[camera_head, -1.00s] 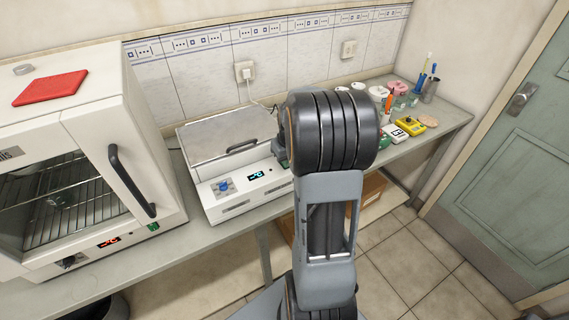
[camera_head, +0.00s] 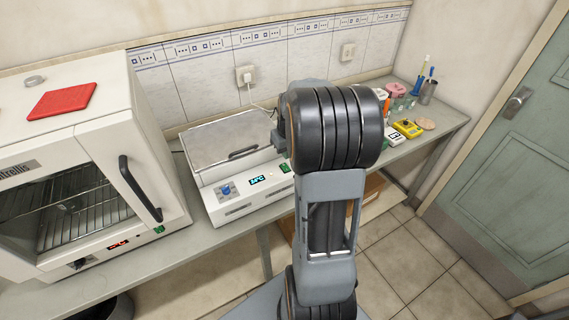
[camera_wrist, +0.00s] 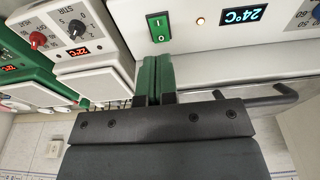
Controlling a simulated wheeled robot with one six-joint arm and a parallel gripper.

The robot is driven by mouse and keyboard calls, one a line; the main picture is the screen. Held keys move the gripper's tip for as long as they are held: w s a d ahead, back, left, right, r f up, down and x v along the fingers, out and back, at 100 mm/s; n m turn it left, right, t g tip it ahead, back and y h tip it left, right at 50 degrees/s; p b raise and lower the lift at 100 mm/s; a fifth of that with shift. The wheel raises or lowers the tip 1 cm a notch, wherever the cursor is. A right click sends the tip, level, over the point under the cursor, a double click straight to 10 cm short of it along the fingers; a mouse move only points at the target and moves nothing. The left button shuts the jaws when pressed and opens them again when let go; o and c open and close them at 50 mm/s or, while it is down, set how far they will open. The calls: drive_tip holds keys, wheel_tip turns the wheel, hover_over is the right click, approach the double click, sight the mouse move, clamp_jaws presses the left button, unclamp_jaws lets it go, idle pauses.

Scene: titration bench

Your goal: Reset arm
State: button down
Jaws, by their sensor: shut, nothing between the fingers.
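My gripper (camera_wrist: 155,78) shows in the wrist view as two green fingers pressed together with nothing between them. It is in front of the white lidded bath (camera_wrist: 215,55), near its green switch (camera_wrist: 158,28) and its display reading 24°C (camera_wrist: 242,15). In the head view my raised arm stands in front of the bench. It hides the gripper's fingers and part of the bench behind it. The bath (camera_head: 232,150) has its grey lid down and its display lit.
A white oven (camera_head: 85,150) with a red pad (camera_head: 62,101) on top stands at the left. White and green stirrers (camera_wrist: 85,55) show in the wrist view. Small items, including a yellow device (camera_head: 408,129), sit at the bench's right end. A green door (camera_head: 510,170) is at the right.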

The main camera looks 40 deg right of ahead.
drive_tip(key=shift+r, duration=0.6)
drive_tip(key=shift+s+a+f+m, duration=0.1)
drive_tip(key=shift+s+f+m, duration=0.1)
drive_tip(key=shift+m, duration=0.2)
drive_tip(key=shift+s+a+f+m+g, duration=0.2)
drive_tip(key=shift+s+a+m, duration=0.1)
drive_tip(key=shift+s, duration=0.2)
drive_tip(key=shift+s+a+f+m+g, duration=0.2)
drive_tip(key=shift+s+a, duration=0.1)
drive_tip(key=shift+s, duration=0.15)
drive_tip(key=s+a+r+n+t, duration=0.1)
drive_tip(key=s+a+r+t, duration=0.1)
drive_tip(key=s+a+r, duration=0.3)
drive_tip(key=s+a+r+n+t, duration=0.1)
drive_tip(key=s+a+r, duration=0.4)
drive_tip(key=a, duration=0.9)
drive_tip(key=shift+a+n+t, duration=0.25)
drive_tip(key=shift+n+t, duration=0.15)
drive_tip(key=shift+n, duration=0.3)
